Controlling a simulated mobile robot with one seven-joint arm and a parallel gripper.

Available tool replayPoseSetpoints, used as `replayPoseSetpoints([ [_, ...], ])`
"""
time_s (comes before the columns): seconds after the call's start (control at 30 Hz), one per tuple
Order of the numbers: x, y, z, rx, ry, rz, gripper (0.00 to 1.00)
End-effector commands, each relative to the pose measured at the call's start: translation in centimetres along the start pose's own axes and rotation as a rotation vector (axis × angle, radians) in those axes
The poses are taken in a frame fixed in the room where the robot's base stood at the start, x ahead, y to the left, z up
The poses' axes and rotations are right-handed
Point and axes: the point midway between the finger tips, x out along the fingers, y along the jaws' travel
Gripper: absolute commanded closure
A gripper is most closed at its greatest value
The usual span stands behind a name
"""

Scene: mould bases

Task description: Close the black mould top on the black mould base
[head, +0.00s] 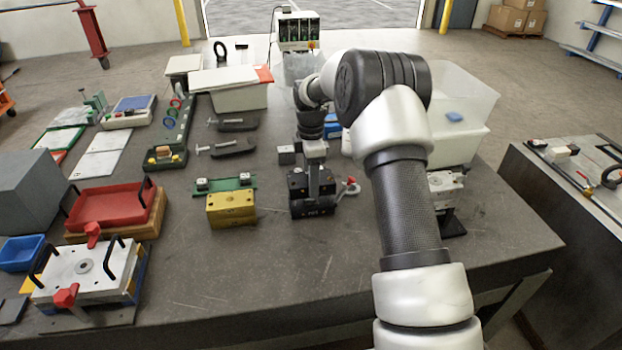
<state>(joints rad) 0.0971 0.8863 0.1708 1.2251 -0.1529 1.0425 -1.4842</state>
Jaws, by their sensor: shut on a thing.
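The black mould top (325,183) is at the middle of the table, under my gripper (313,172). My gripper points down and is shut on it; the fingertips are small and partly hidden against the dark block. The black mould base (312,208) is directly below the top, with its front face towards me. Top and base look close together, but I cannot tell whether they touch all round. A lever with a red knob (351,184) sticks out at the right of the black mould.
A yellow mould block (231,208) with a green plate (226,184) behind it stands to the left. A grey mould (446,187) stands to the right, partly behind my arm. Clear bins (465,95) are at the back right. The table's front middle is clear.

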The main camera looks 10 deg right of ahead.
Motion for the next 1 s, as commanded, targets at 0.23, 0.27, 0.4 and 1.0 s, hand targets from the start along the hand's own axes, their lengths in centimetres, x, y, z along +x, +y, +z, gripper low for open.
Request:
replayPoseSetpoints([
  [0.23, -0.2, 0.1, 0.0, 0.0, 0.0, 0.004, 0.95],
  [0.27, -0.21, 0.1, 0.0, 0.0, 0.0, 0.004, 0.95],
  [0.4, -0.21, 0.1, -0.01, 0.0, 0.0, 0.004, 0.95],
  [1.0, 0.56, 0.11, 0.0, 0.0, 0.0, 0.004, 0.95],
])
